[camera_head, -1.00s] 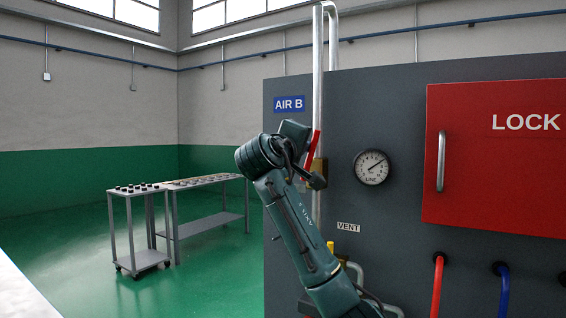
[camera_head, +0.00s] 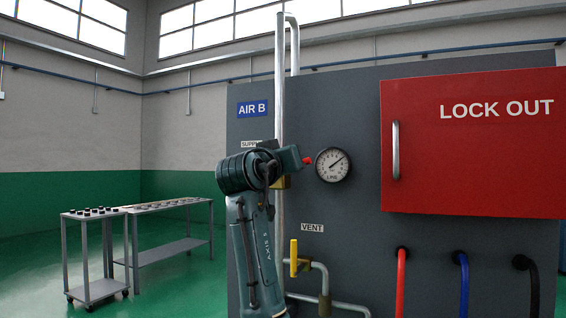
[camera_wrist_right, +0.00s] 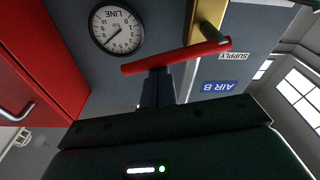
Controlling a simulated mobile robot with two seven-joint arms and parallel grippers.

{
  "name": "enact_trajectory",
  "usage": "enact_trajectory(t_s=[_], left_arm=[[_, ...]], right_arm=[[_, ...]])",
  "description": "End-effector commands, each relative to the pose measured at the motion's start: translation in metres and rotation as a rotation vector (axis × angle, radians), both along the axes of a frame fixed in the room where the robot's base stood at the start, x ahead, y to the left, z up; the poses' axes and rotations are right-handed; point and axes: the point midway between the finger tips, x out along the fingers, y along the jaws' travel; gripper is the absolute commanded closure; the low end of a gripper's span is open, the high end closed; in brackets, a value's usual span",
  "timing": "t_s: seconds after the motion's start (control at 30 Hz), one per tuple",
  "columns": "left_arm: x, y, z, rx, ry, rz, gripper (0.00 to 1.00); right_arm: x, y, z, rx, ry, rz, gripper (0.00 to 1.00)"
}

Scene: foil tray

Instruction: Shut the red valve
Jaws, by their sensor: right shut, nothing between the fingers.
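The red valve's lever shows in the wrist view (camera_wrist_right: 175,57), lying nearly crosswise to the silver pipe, with its free end toward the gauge. Its brass body (camera_wrist_right: 208,22) is beside it. In the head view, only the red lever tip (camera_head: 307,161) sticks out right of my gripper; my wrist hides most of the valve. My right gripper (camera_head: 293,159) is shut at the lever, and in the wrist view its fingers (camera_wrist_right: 157,82) reach the lever's middle with nothing between them. I cannot tell if they touch it. My left gripper is out of view.
A line gauge (camera_head: 333,164) sits just right of the valve. A yellow-handled vent valve (camera_head: 294,258) is below. The red lock-out box (camera_head: 470,150) juts from the panel at right, with hoses under it. Grey carts (camera_head: 95,250) stand far left.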

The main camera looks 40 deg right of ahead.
Motion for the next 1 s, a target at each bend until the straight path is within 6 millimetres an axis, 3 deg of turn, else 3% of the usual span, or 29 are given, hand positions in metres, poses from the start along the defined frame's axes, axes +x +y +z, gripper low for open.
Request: enact_trajectory(t_s=[0.23,1.0], left_arm=[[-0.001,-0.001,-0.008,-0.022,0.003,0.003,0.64],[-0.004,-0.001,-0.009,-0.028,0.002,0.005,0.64]], right_arm=[[-0.004,-0.002,-0.013,0.064,-0.149,0.001,1.0],[-0.006,-0.003,-0.02,0.059,-0.14,0.001,1.0]])
